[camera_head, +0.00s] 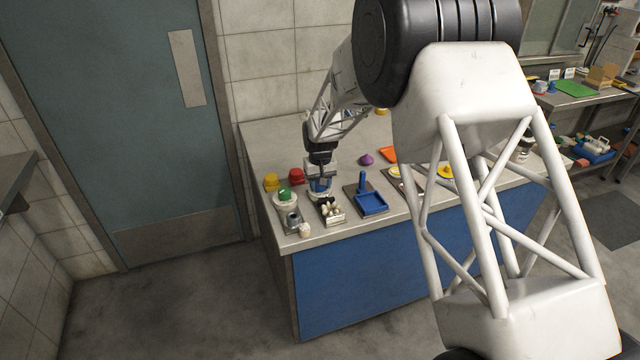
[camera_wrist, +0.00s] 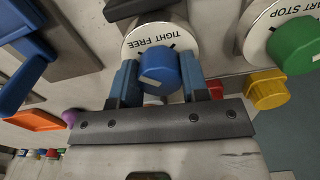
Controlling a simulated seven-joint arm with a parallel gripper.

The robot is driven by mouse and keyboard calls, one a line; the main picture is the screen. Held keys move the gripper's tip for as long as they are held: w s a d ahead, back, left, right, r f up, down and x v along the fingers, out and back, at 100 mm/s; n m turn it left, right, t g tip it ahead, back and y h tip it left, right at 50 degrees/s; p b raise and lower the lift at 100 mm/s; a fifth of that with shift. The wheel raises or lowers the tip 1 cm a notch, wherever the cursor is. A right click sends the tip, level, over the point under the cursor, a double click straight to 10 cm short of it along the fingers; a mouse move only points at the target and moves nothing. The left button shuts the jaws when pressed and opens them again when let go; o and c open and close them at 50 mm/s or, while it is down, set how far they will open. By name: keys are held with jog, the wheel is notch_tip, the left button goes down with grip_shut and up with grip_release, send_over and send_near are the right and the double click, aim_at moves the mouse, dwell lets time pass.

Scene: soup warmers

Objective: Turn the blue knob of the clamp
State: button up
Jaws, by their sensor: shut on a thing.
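The blue knob (camera_wrist: 160,72) sits on a round white dial (camera_wrist: 139,43) marked TIGHT and FREE, seen upside down in the wrist view. A pale mark shows on the knob's face. My gripper (camera_wrist: 160,82) has one finger on each side of the knob and is shut on it. In the head view, my gripper (camera_head: 320,174) points down over the worktop, with the blue knob (camera_head: 320,187) partly hidden under it. The clamp's body is mostly hidden, so I cannot tell its jaw position.
A green knob (camera_wrist: 295,45) on a START/STOP dial stands close beside it. Yellow (camera_head: 271,181) and red (camera_head: 296,175) knobs stand behind. Small pale items (camera_head: 331,209) sit in front.

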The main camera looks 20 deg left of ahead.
jog(key=shift+n, duration=0.6)
jog(key=o, duration=0.9)
jog(key=shift+r, duration=3.95)
jog(key=shift+d, duration=0.1)
